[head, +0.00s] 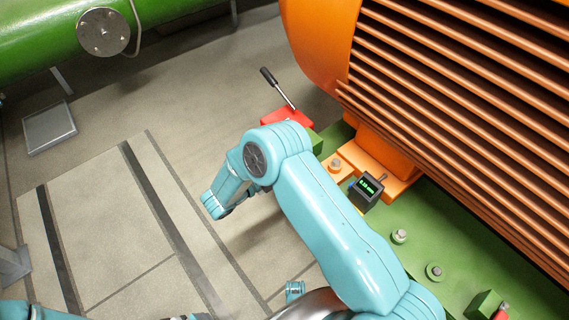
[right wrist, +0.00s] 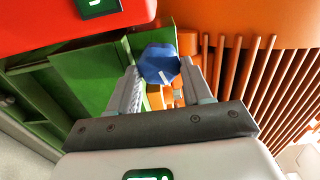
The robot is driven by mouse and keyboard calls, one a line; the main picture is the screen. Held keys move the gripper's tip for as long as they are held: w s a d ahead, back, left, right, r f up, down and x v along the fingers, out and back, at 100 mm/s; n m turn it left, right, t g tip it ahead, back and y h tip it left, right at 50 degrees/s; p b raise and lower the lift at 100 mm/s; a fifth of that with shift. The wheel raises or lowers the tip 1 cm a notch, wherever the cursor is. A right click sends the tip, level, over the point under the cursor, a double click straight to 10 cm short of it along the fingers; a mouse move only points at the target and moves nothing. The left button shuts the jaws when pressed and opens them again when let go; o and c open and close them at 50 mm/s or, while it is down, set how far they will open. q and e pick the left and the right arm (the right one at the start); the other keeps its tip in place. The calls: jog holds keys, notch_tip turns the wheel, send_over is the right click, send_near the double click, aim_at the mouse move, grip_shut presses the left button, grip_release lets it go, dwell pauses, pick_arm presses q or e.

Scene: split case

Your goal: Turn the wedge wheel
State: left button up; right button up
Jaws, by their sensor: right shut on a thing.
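The wedge wheel (right wrist: 159,64) is a blue faceted knob with a white mark on its face, in the upper middle of the right wrist view. My right gripper (right wrist: 161,76) is shut on it, with one grey finger on each side. The side of the wheel away from the camera is hidden. In the head view my teal right arm reaches up the middle, and I cannot make out the wheel or the right gripper's fingers there. My left gripper is not in view.
The finned orange motor (head: 460,110) fills the upper right, above a green base (head: 405,215). A small dark gauge (head: 366,190) with green digits stands on the base. A red block (head: 283,117) with a black-handled lever (head: 271,78) is beyond my arm.

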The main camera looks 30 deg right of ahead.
jog(key=shift+f+m+b, duration=0.2)
jog(key=shift+m+b, duration=2.8)
jog(key=o, duration=1)
jog(key=shift+o, duration=0.2)
jog(key=shift+a+r, duration=0.1)
